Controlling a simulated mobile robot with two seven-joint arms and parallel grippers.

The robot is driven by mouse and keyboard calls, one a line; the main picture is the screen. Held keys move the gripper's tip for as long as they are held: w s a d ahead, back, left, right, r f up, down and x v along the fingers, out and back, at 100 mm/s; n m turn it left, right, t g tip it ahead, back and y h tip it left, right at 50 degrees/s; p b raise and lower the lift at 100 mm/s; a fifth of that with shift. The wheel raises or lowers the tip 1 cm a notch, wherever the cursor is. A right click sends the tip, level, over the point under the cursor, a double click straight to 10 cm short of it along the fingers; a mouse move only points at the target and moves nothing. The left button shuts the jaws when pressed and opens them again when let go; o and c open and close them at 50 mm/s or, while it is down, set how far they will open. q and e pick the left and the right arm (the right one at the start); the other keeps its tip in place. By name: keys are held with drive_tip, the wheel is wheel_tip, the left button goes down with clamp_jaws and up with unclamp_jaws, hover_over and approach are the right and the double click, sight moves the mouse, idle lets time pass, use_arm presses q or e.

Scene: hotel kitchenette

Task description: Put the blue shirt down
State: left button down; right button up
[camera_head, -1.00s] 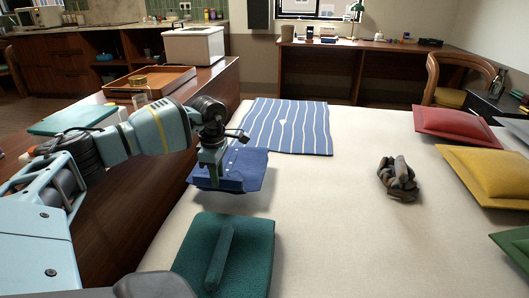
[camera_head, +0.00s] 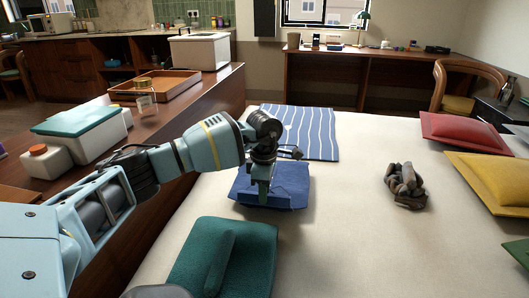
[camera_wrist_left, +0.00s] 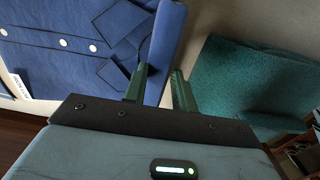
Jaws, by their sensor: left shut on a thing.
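The blue shirt (camera_head: 292,177), folded flat, is at the left side of the bed (camera_head: 345,230), very low over it or touching it; I cannot tell which. My left gripper (camera_head: 263,196) is shut on the shirt's near edge. In the left wrist view, the shirt (camera_wrist_left: 95,30) shows white buttons and a small white label. There the edge of the shirt lies between the two green fingers of my left gripper (camera_wrist_left: 160,88).
A striped blue folded cloth (camera_head: 308,130) lies just behind the shirt, and a teal folded garment (camera_head: 250,250) lies in front. A dark crumpled item (camera_head: 405,185) and red (camera_head: 462,130) and yellow (camera_head: 490,178) cushions are to the right. Mid-bed is clear.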

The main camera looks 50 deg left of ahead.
use_arm(q)
wheel_tip(320, 180, down, 3)
drive_tip(key=shift+r+b, duration=0.2)
drive_tip(key=shift+b, duration=0.15)
use_arm(e)
drive_tip(key=shift+s+f, duration=0.2)
drive_tip(key=shift+f, duration=0.2)
drive_tip(key=shift+s, duration=0.1)
use_arm(q)
drive_tip(key=c, duration=1.1)
unclamp_jaws()
drive_tip(key=shift+f, duration=0.1)
use_arm(e)
drive_tip(key=shift+s+f, duration=0.1)
drive_tip(key=shift+s, duration=0.1)
drive_tip(key=shift+w, duration=0.1)
